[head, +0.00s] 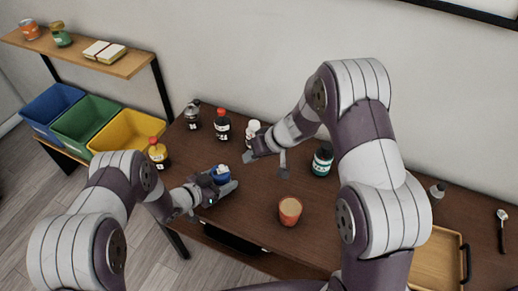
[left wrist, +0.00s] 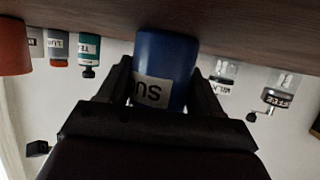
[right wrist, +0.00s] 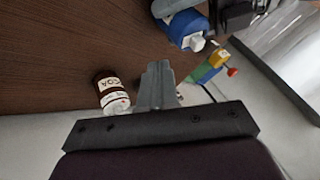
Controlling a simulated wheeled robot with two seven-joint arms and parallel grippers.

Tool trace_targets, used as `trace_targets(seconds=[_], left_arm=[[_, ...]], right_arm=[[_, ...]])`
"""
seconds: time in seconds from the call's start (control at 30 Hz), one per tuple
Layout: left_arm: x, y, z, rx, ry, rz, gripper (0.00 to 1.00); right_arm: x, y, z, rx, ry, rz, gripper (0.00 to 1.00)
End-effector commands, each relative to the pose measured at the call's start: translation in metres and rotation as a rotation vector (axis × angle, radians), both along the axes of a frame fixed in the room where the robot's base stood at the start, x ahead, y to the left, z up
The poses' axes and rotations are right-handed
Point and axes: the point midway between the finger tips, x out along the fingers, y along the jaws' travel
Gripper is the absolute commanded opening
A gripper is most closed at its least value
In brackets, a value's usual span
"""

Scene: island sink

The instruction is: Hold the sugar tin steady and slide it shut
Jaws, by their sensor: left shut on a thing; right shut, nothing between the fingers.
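The sugar tin (head: 221,174) is a blue tin with a whitish top, upright on the brown table. In the left wrist view the tin (left wrist: 167,60) stands between my fingers, with part of its white label showing upside down. My left gripper (head: 222,184) is shut on the tin's body. My right gripper (head: 282,168) is shut and empty, to the right of the tin and apart from it. In the right wrist view the tin (right wrist: 186,27) is beyond the closed fingers (right wrist: 157,72), with a white piece at its top. I cannot tell how far its lid is open.
An orange cup (head: 290,210) stands to the right in front. A brown bottle (right wrist: 110,88) is near my right fingers. A wooden tray (head: 436,262) lies far right.

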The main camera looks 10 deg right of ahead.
Motion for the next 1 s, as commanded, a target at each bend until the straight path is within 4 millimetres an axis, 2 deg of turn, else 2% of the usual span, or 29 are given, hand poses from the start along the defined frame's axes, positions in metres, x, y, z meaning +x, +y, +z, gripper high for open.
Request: trace_targets(seconds=[0.1,0.33,0.5,0.8,1.0], left_arm=[[0.0,0.0,0.0,0.0,0.0,0.0,0.31],[0.0,0.0,0.0,0.0,0.0,0.0,0.31],[0.0,0.0,0.0,0.0,0.0,0.0,0.31],[0.0,0.0,0.0,0.0,0.0,0.0,0.31],[0.0,0.0,0.0,0.0,0.0,0.0,0.31]], right_arm=[[0.007,0.013,-0.02,0.001,0.002,0.0,0.0],[0.003,0.045,-0.019,0.0,-0.001,0.0,0.0],[0.001,0.053,-0.019,0.0,-0.001,0.0,0.0],[0.001,0.053,-0.019,0.001,0.0,-0.001,0.0],[-0.002,0.068,-0.02,-0.001,0.0,0.0,0.0]])
